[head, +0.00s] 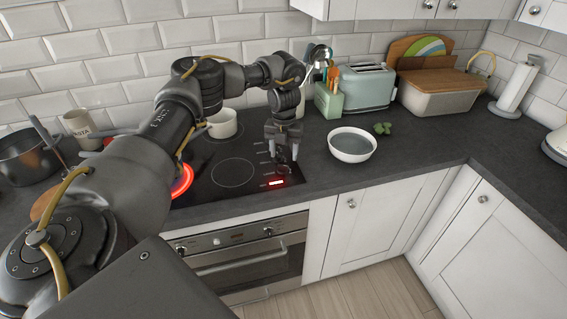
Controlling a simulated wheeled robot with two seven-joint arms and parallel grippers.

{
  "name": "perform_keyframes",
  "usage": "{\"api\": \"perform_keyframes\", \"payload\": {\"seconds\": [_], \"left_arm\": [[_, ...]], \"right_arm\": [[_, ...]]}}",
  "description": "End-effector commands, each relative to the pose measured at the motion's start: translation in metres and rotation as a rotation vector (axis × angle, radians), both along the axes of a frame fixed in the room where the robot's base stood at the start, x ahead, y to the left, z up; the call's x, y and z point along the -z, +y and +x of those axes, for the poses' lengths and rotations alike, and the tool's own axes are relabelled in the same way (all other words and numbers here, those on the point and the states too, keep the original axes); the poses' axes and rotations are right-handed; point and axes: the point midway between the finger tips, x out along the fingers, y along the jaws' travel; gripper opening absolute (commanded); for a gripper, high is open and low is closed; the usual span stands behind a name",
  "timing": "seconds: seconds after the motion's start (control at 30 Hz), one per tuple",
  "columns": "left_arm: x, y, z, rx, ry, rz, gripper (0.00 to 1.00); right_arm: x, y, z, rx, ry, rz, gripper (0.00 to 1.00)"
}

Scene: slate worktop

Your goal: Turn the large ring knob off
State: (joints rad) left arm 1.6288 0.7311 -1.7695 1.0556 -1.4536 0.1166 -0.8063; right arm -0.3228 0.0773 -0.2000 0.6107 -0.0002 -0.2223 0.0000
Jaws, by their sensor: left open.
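The black cooktop (215,190) is set into the worktop, partly behind my left arm. A large ring (183,182) glows red at its front left, mostly hidden by my arm. A dark knob (283,169) sits near the cooktop's right edge, just behind a small lit red display (276,183). My left gripper (284,157) points down over this knob with its fingers apart. I cannot tell whether the fingers touch the knob. Other control marks near the gripper are too small to read. My right gripper is not in view.
A white pot (222,124) stands at the back of the cooktop. A white bowl (352,145) is right of the gripper, with a green utensil holder (328,102) and toaster (368,88) behind. A dark pan (25,158) is far left.

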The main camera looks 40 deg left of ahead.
Motion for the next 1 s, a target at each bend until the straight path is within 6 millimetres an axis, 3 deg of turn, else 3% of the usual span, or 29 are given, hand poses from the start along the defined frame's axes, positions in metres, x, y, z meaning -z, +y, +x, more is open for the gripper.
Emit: {"api": "perform_keyframes", "payload": {"seconds": [0.2, 0.27, 0.67, 1.0], "left_arm": [[0.031, 0.003, -0.002, -0.004, 0.002, 0.001, 0.55], [0.037, 0.003, -0.002, -0.004, 0.002, 0.001, 0.55], [0.047, 0.003, -0.002, -0.003, -0.001, 0.000, 0.55], [0.047, 0.003, -0.002, -0.004, -0.001, 0.000, 0.14]], "right_arm": [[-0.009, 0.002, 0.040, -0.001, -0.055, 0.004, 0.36], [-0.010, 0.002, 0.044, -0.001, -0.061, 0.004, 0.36], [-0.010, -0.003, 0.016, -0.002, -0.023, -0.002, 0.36], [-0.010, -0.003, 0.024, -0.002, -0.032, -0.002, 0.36]]}}
